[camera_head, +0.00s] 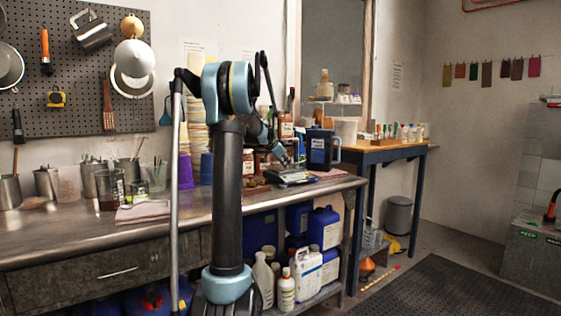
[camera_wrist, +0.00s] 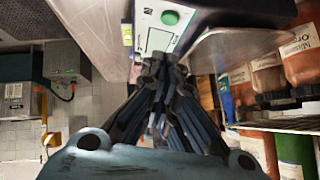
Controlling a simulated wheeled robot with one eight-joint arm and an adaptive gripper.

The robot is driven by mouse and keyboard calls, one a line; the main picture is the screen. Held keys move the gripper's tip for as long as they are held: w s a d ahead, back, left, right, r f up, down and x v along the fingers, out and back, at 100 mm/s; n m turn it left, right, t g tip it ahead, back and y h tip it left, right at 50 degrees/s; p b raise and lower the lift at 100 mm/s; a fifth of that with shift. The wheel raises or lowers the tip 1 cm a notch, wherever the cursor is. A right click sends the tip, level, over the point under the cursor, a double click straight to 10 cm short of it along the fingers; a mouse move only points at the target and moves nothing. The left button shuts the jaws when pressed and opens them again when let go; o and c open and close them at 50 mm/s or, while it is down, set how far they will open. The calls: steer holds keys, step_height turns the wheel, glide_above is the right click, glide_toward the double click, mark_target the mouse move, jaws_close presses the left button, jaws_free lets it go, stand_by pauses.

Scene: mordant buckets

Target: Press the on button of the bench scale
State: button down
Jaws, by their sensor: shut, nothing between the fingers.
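The bench scale (camera_head: 291,178) is a low, flat dark-and-grey device on the metal bench top, toward its right end. In the wrist view its pale front panel (camera_wrist: 151,37) shows at the top, with a round green button (camera_wrist: 170,17) and small dark markings. My gripper (camera_wrist: 166,62) is shut and empty, its fingertips close to the panel and just below the green button in the picture. I cannot tell whether the fingertips touch the panel. In the head view my gripper (camera_head: 286,161) is small and dark, just above the scale.
A dark blue jug (camera_head: 321,149) stands right behind the scale. Labelled jars (camera_head: 248,166) stand left of it. A folded cloth (camera_head: 142,211) and metal pots (camera_head: 47,183) are farther left. The bench front between cloth and scale looks clear.

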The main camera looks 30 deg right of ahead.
steer(key=shift+w+a+f, duration=0.1)
steer(key=shift+w+f, duration=0.2)
steer(key=shift+f, duration=0.65)
steer(key=shift+w+f, duration=0.25)
steer(key=shift+f, duration=0.65)
steer(key=shift+w+f, duration=0.15)
steer(key=shift+f, duration=0.45)
steer(key=shift+a+f, duration=0.15)
steer(key=shift+s, duration=0.2)
steer(key=shift+w+r, duration=0.15)
steer(key=shift+r, duration=0.2)
steer(key=r, duration=0.1)
steer(key=s+r, duration=0.1)
steer(key=r, duration=0.1)
steer(key=v, duration=1)
steer(key=shift+r, duration=0.3)
